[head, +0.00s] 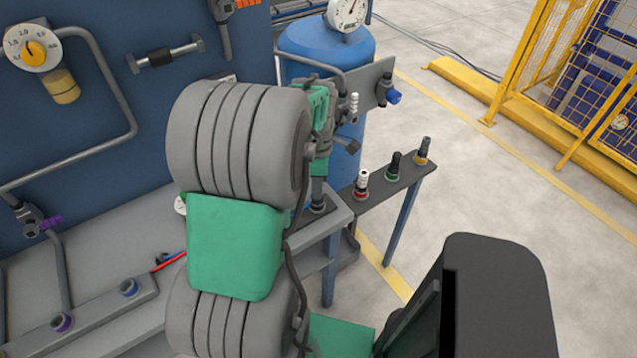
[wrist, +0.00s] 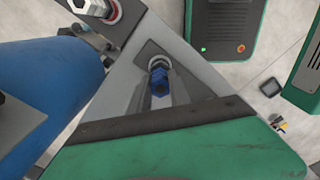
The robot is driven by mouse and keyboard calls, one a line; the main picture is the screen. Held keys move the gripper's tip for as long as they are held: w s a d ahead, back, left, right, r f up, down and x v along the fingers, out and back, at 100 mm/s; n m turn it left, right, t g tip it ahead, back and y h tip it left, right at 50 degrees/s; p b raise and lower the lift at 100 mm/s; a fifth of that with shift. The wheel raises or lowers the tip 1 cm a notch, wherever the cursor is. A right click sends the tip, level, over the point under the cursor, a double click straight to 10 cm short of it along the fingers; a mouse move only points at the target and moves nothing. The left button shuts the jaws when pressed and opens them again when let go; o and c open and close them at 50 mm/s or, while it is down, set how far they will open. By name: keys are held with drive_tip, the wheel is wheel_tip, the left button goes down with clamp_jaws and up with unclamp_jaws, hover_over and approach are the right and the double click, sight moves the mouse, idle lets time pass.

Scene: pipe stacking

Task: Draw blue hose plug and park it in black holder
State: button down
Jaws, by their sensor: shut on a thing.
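The blue plug (wrist: 158,80) shows near the middle of the wrist view. It lies over a silver ring fitting (wrist: 158,62) on a grey surface. I cannot tell whether it is seated there or just above. In the head view my gripper (head: 318,190) points down at the bench corner, partly hidden behind my large grey and green arm. It is shut on the blue plug, though its fingers are hard to make out. A ring fitting (head: 317,208) sits right below it. I cannot tell for certain which part is the black holder.
A dark grey shelf (head: 405,187) right of the bench corner carries red-ringed (head: 362,185), green-ringed (head: 394,166) and yellow-ringed (head: 422,152) plugs. A blue tank (head: 300,42) and a grey plate with a blue fitting (head: 393,96) stand behind. Floor to the right is open, before yellow fencing.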

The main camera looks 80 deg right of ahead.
drive_tip(key=c, duration=1.1)
unclamp_jaws()
drive_tip(key=shift+c, duration=0.2)
